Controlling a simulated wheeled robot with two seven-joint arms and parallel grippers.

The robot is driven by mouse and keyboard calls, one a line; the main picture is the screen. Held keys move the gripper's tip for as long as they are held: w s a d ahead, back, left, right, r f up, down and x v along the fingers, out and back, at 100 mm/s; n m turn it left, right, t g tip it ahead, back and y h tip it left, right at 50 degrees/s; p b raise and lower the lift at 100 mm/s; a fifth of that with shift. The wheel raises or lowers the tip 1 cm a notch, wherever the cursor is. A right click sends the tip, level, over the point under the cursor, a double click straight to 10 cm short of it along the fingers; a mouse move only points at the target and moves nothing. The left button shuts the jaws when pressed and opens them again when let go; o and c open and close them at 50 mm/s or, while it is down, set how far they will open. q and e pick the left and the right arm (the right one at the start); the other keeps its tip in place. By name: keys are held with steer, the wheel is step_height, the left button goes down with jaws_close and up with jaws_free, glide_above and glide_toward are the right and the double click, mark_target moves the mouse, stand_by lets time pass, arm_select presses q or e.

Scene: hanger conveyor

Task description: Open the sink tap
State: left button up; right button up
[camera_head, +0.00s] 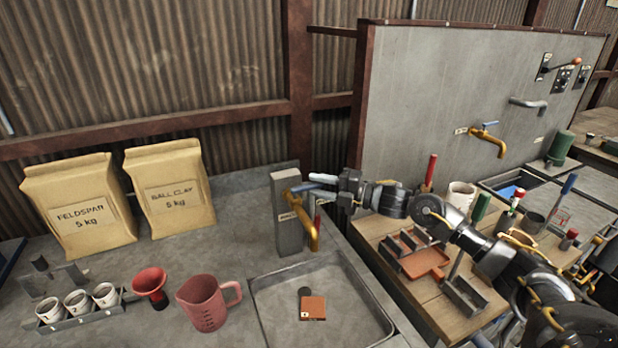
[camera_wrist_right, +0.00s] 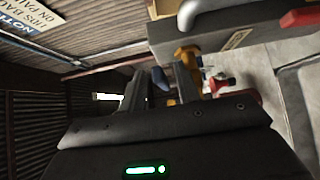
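The sink tap (camera_head: 314,232) is a yellow spout on a grey post (camera_head: 287,215) behind the sink basin (camera_head: 262,300). Its blue lever (camera_head: 304,187) sits at the top of the post. My right gripper (camera_head: 322,181) is at the lever, coming from the right, and partly covers it in the head view. In the right wrist view the fingers (camera_wrist_right: 160,88) are apart, with the blue lever tip (camera_wrist_right: 160,78) showing between them. The yellow tap body (camera_wrist_right: 186,55) is just beyond. I cannot tell whether a finger touches the lever. My left gripper is not in view.
A small terracotta tile (camera_head: 313,308) lies in the basin. A red jug (camera_head: 205,305), a red funnel (camera_head: 151,285) and two clay bags (camera_head: 88,205) stand left. A wooden tool table (camera_head: 425,300) lies under my right arm. A second yellow tap (camera_head: 492,140) is on the back panel.

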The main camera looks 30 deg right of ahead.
mark_target(311, 184)
steer(key=shift+p+x, duration=0.4)
steer(key=shift+x, duration=1.1)
jaws_close()
